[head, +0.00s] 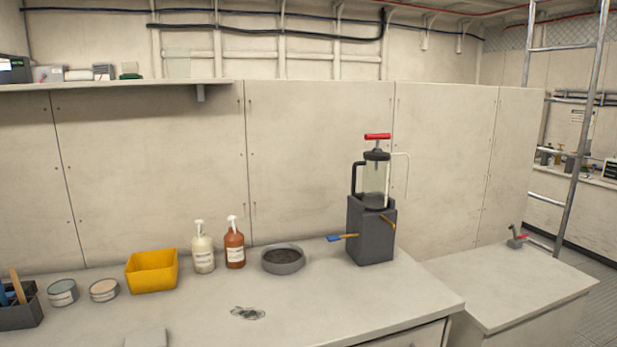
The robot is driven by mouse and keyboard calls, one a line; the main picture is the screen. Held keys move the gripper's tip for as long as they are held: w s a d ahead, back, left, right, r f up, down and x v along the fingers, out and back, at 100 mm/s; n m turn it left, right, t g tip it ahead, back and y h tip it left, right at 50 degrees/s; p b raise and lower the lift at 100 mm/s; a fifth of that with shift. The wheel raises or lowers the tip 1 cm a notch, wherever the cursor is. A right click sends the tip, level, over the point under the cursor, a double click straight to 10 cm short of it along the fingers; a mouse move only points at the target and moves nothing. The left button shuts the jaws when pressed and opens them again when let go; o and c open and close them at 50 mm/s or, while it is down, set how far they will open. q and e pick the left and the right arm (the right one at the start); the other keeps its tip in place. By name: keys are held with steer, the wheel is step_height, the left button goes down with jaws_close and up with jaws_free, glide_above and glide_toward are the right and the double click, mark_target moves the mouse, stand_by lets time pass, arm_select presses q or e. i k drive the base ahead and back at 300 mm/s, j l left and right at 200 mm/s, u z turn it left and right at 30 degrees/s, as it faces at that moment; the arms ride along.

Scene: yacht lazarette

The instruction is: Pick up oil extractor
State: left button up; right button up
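The oil extractor (376,180) has a clear cylinder, a black lid and side handle, a red T-handle on top and a thin pale tube bending down on its right. It stands upright on or in a dark grey block (371,232) at the right part of the counter; its lower end is not clearly visible. Neither of my grippers shows in the head view.
The counter (330,310) also holds a grey round pan (283,268), two pump bottles (234,245), a yellow bin (152,271), two tins (62,293) and a dark tool caddy (22,312). A ladder (570,150) stands right.

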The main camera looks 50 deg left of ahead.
mark_target(376, 163)
steer(key=u, duration=1.35)
